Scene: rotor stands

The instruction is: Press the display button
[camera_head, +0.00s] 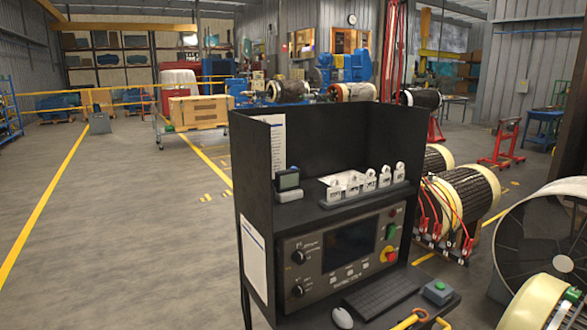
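A dark test console (255,200) stands in front of me. Its grey control panel (314,296) carries a dark display screen (349,245) with a row of small pale buttons (350,273) below it. To the right of the screen are a green button (391,231) and a red knob on a yellow base (389,254). A small handheld display device (288,180) stands on the console's upper shelf. A box with a green button (438,289) lies on the lower shelf. I cannot tell which is the display button. Neither of my grippers is in view.
A keyboard (381,294) and white mouse (342,318) lie on the lower shelf, beside a yellow-orange object (411,320) cut off below. Wound rotors (463,193) and a large cylinder (540,235) crowd the right. The floor (130,230) at left is open.

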